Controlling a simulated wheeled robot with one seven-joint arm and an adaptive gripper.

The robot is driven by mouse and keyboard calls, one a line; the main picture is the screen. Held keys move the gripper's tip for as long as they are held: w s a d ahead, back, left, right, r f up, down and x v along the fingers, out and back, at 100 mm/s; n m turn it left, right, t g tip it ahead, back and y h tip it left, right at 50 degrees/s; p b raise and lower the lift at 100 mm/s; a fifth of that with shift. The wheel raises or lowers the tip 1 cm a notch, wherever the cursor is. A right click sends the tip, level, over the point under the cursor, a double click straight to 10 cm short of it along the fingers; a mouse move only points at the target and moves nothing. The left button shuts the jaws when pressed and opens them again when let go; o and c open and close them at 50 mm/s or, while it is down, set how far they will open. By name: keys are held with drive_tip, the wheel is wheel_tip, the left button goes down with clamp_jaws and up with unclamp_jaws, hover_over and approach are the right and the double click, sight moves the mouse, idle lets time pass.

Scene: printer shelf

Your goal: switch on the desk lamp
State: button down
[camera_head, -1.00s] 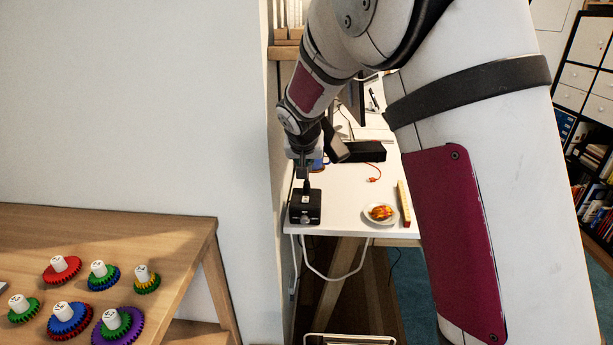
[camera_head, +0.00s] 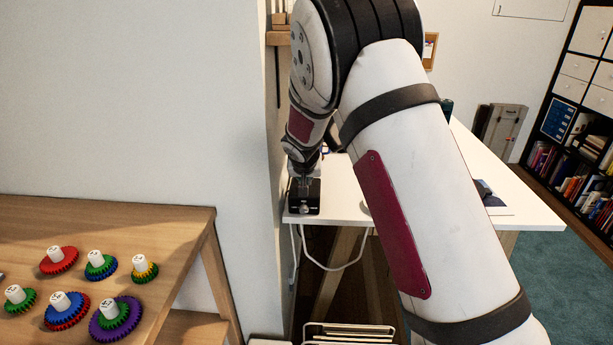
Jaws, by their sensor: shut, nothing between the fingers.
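A small black box (camera_head: 314,200) with a pale round knob (camera_head: 304,209) on its front stands at the left front corner of the white desk. It may be the lamp's base or switch box; I see no lamp head or shade. My gripper (camera_head: 304,182) is shut and empty, pointing down right at the top of the box. I cannot tell whether it touches the box. My arm hides much of the desk behind it.
The white desk (camera_head: 340,203) stands against the wall (camera_head: 140,100) on its left. A wooden table (camera_head: 160,225) with several coloured gears is at the lower left. A white cable (camera_head: 335,268) hangs below the desk. A bookshelf (camera_head: 585,130) stands at the far right.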

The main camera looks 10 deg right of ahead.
drive_tip(key=b, duration=0.1)
drive_tip(key=f+b, duration=0.1)
drive_tip(key=shift+s+a+f+b, duration=0.1)
drive_tip(key=shift+s+f+b, duration=0.15)
drive_tip(key=shift+b, duration=0.1)
drive_tip(key=shift+r, duration=0.25)
drive_tip(key=shift+w, duration=0.1)
drive_tip(key=shift+w+d+r, duration=0.25)
drive_tip(key=shift+w, duration=0.35)
